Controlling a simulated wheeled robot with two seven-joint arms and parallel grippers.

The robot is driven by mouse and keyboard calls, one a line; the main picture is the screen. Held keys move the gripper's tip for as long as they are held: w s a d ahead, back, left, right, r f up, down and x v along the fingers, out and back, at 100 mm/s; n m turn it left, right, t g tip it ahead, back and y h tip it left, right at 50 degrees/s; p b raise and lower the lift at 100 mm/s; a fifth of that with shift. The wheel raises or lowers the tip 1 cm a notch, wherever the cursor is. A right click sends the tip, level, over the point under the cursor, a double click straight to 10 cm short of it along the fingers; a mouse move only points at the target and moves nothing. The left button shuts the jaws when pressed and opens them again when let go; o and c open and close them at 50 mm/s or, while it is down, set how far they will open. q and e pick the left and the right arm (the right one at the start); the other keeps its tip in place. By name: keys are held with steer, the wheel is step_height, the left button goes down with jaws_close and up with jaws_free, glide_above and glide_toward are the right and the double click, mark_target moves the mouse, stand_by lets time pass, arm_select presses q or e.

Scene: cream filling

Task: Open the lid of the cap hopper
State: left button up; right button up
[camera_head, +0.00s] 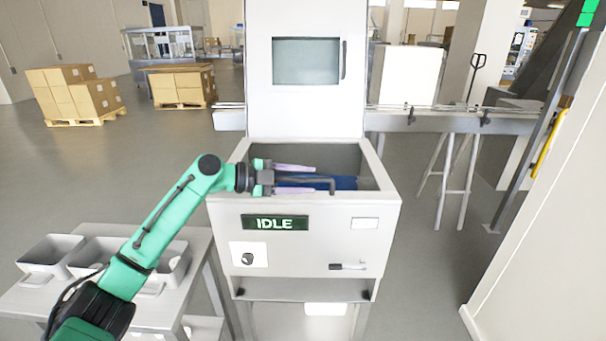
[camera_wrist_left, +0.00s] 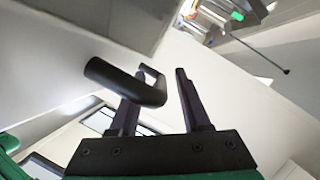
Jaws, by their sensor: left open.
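The pale machine has an open-topped bay (camera_head: 305,156) with dark blue inside, which I take to be the hopper. A pale panel (camera_head: 258,100) with a grey window stands upright behind it; I cannot tell whether this panel is the lid. My left gripper (camera_head: 313,179) reaches over the bay from the left, fingers apart. In the left wrist view a thick black bar (camera_wrist_left: 118,82) passes close to the left finger of the gripper (camera_wrist_left: 160,82); contact is unclear. My right gripper is not seen.
The machine's front carries an IDLE display (camera_head: 275,222) and a small lever (camera_head: 347,266). A side table (camera_head: 170,309) with white bins stands at the lower left. A conveyor rail (camera_head: 440,118) runs behind. A pale wall panel (camera_head: 545,220) closes off the right side.

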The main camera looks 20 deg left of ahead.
arm_select(q)
steer(key=shift+d, duration=0.1)
jaws_close()
steer(key=shift+f, duration=0.1)
stand_by(1.2)
